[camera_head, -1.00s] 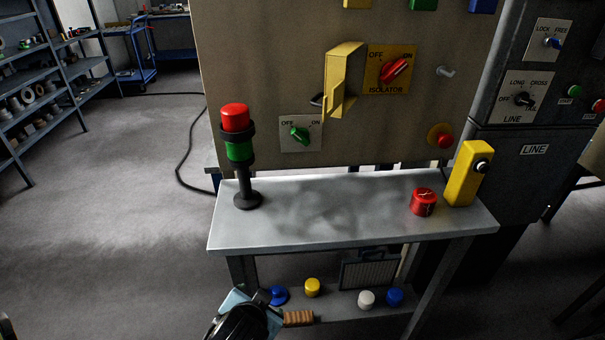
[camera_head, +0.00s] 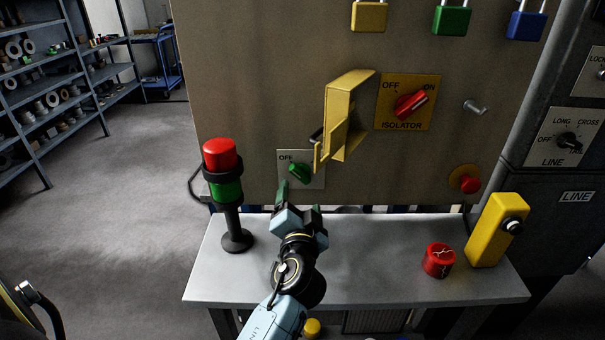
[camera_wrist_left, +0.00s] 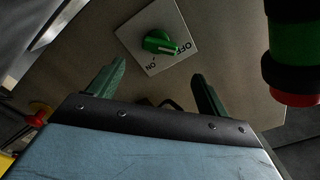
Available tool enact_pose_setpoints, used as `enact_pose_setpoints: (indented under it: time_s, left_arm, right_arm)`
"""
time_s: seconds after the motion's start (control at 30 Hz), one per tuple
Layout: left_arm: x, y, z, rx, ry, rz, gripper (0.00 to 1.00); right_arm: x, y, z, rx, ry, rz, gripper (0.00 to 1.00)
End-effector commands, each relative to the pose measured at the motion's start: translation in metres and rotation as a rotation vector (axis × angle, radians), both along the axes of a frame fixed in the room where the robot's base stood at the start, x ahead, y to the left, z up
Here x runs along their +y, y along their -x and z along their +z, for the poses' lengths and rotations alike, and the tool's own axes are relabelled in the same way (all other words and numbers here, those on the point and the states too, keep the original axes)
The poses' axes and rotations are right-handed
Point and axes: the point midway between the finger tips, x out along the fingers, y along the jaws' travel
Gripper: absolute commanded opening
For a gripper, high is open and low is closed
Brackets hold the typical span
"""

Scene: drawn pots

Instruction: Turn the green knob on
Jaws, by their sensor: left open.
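The green knob (camera_head: 299,172) sits on a pale plate on the beige panel. Its handle slants toward the OFF label; the ON label is hidden in the head view. In the left wrist view the knob (camera_wrist_left: 160,42) is clear of the fingers, its white mark toward OFF. My left gripper (camera_head: 300,202) is open and empty just below and in front of the knob, not touching it. Its two green fingers (camera_wrist_left: 158,75) stand apart in the left wrist view, the knob ahead of the gap between them. My right gripper is not in view.
A yellow bracket (camera_head: 345,125) juts from the panel right of the knob. A red-green signal lamp (camera_head: 224,170) stands on the left of the grey bench (camera_head: 360,285). The red ISOLATOR switch (camera_head: 410,103), a red cylinder (camera_head: 438,261) and a yellow button box (camera_head: 495,232) are farther right.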

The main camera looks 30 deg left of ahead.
Motion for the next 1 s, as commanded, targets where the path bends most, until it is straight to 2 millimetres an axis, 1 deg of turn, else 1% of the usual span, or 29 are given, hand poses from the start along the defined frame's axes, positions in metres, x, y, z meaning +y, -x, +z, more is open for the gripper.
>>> enact_pose_setpoints:
  time_s: [0.03,0.13,0.3,0.4,0.6,0.87,0.93,1.0]
  left_arm:
    - [0.006,-0.011,0.003,-0.001,-0.004,0.001,0.78]
    - [0.018,-0.030,0.003,-0.001,-0.003,0.001,0.78]
    - [0.035,-0.057,0.002,0.000,-0.002,0.000,0.78]
    - [0.042,-0.068,0.001,0.000,0.000,0.000,0.78]
    - [0.049,-0.079,0.000,0.001,0.000,0.001,0.78]
    - [0.049,-0.080,0.000,0.001,0.002,0.000,0.78]
    - [0.049,-0.080,0.000,0.001,0.002,0.000,0.72]
    - [0.049,-0.080,0.000,0.001,0.002,0.000,0.62]
  right_arm:
    - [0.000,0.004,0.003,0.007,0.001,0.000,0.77]
    - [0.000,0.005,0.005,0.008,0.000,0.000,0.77]
    - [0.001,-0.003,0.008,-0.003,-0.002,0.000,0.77]
    - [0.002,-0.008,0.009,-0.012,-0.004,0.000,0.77]
    - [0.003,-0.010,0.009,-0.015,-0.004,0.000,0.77]
    - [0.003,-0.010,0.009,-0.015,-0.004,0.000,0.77]
    - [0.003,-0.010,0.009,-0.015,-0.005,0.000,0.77]
    - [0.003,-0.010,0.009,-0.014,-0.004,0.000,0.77]
